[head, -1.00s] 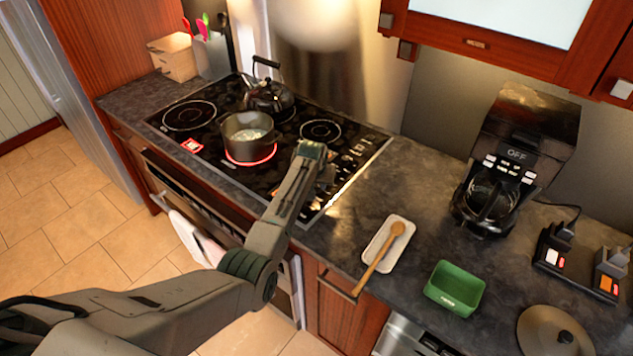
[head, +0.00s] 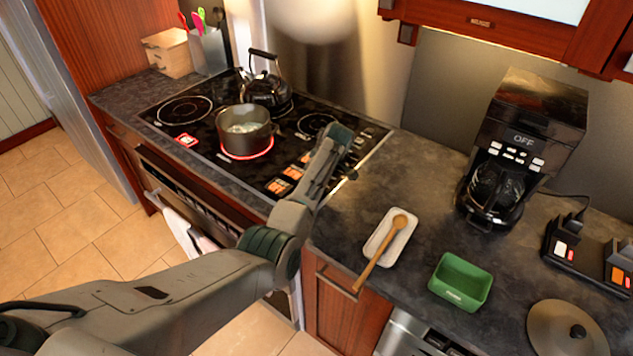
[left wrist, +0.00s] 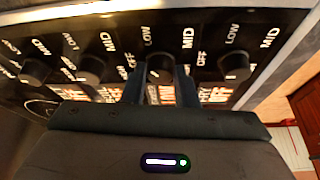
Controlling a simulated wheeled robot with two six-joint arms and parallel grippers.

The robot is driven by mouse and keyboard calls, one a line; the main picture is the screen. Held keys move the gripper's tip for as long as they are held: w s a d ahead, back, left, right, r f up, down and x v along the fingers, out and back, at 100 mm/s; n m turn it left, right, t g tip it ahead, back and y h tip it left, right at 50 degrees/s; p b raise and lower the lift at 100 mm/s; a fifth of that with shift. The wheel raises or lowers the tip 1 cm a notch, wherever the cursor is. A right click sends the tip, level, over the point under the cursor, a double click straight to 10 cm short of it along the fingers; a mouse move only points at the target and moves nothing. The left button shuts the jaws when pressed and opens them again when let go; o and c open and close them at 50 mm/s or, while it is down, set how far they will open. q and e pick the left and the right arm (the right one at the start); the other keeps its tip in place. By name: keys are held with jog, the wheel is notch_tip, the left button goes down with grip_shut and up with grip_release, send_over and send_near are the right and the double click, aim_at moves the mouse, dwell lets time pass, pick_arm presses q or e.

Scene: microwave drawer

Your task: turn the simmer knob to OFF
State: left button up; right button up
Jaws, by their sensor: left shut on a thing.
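The cooktop control panel carries a row of black knobs, printed with OFF, LOW and MID, in the left wrist view. My left gripper (left wrist: 162,80) has its two fingers around one black knob (left wrist: 160,64), with a neighbouring knob (left wrist: 235,66) to the right and another (left wrist: 92,68) to the left. I cannot read the word simmer or the held knob's pointer. In the head view my left gripper (head: 335,138) reaches over the right side of the cooktop (head: 180,142); its fingertips are hidden. My right gripper is not in view.
A dark pot (head: 243,133) sits on a glowing red burner, with a black kettle (head: 266,90) behind it. A spoon rest (head: 379,252) with a wooden spoon, a green dish (head: 461,283) and a coffee maker (head: 523,130) stand on the counter to the right.

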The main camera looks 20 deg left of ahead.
pick_arm(q)
jog(key=n+g+b, duration=0.1)
jog(key=n+b, duration=0.2)
jog(key=n+g+b, duration=0.1)
jog(key=n+b, duration=0.2)
jog(key=b, duration=0.1)
jog(key=n+g+b, duration=0.1)
jog(key=n+b, duration=0.1)
jog(key=b, duration=0.1)
jog(key=shift+w+f+n+b, duration=0.1)
jog(key=shift+w+n+b, duration=0.25)
jog(key=shift+n, duration=0.05)
jog(key=shift+n+g+b, duration=0.4)
jog(key=shift+n+b, duration=0.3)
jog(key=shift+b, duration=0.25)
jog(key=shift+r+n+b, duration=0.2)
jog(key=shift+n+b, duration=0.2)
jog(key=o, duration=1)
